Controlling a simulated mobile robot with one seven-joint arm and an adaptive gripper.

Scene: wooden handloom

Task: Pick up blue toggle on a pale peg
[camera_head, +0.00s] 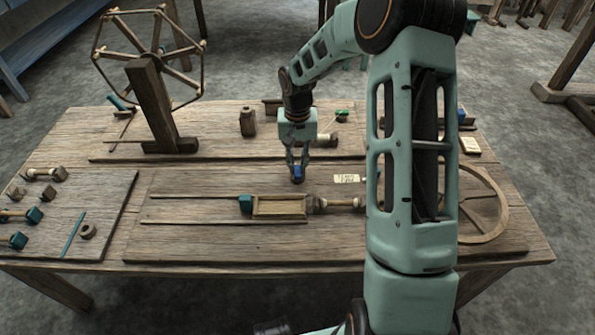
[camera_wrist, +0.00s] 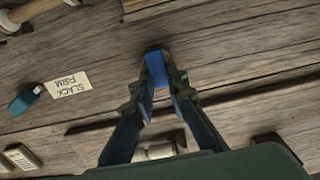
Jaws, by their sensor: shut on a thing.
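The blue toggle (camera_head: 298,172) is between my gripper's fingertips (camera_head: 297,167), just behind the wooden shuttle in the head view. In the wrist view the blue toggle (camera_wrist: 156,68) shows between the two dark fingertips (camera_wrist: 159,80), which are shut on it. The pale peg under the toggle cannot be made out in either view. I cannot tell whether the toggle touches the board or is just above it.
A paper label reading "SLACK ARM" (camera_wrist: 68,88) lies beside a teal piece (camera_wrist: 25,101). The wooden shuttle frame (camera_head: 280,206) lies in front. A spoked wheel (camera_head: 150,50) stands at back left, a wooden hoop (camera_head: 500,205) at right. Several teal-ended pieces lie at left.

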